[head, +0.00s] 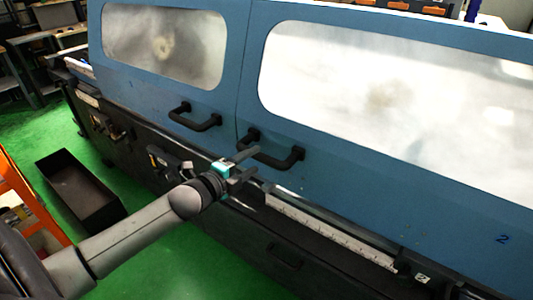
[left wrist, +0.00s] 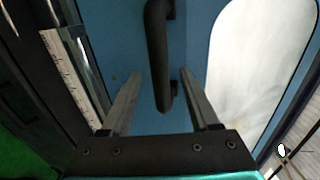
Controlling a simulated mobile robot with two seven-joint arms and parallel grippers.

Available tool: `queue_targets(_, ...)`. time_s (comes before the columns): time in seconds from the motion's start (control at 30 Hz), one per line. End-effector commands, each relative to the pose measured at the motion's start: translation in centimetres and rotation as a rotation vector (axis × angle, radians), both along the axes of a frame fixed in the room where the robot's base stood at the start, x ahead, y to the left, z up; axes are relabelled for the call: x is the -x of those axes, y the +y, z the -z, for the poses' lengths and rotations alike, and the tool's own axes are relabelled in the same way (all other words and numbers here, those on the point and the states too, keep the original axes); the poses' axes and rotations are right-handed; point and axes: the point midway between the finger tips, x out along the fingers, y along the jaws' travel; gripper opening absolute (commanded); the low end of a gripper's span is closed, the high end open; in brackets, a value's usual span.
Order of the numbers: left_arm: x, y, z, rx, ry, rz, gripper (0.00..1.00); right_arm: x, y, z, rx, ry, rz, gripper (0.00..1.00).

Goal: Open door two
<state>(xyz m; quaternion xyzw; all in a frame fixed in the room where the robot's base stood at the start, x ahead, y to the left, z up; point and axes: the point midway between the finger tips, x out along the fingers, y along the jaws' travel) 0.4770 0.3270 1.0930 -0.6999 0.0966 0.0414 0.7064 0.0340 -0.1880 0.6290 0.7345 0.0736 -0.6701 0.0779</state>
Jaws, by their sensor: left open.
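Door two (head: 400,165) is the blue sliding-type panel on the right, with a large cloudy window and a "2" at its lower right. It looks closed against the left door. Its black bar handle (head: 279,161) is at its lower left. My left gripper (head: 254,163) is open at the left part of this handle. In the left wrist view, the handle (left wrist: 157,45) runs between the two open fingers (left wrist: 160,78). I see a gap on each side of the bar, so the fingers are not closed on it. My right gripper is not in view.
The left blue door (head: 170,85) has its own black handle (head: 195,119) close to my gripper. A ruler-like scale strip (head: 330,235) runs along the machine below door two. A black bin (head: 80,188) stands on the green floor at left, near an orange rack (head: 35,205).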

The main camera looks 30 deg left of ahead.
Motion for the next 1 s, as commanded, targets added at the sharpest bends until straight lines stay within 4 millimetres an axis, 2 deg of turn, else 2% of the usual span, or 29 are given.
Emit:
queue_targets(0.5, -5.8, -0.5, 1.2, 0.002, 0.0, -0.001, 0.62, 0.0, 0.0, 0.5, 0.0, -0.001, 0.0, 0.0)
queue_targets(0.7, -6.8, -0.6, 1.4, 0.003, 0.0, -0.001, 0.62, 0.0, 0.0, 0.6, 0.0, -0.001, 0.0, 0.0)
queue_targets(1.0, -7.0, -0.6, 1.4, 0.002, 0.001, 0.0, 0.62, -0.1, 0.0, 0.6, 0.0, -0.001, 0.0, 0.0)
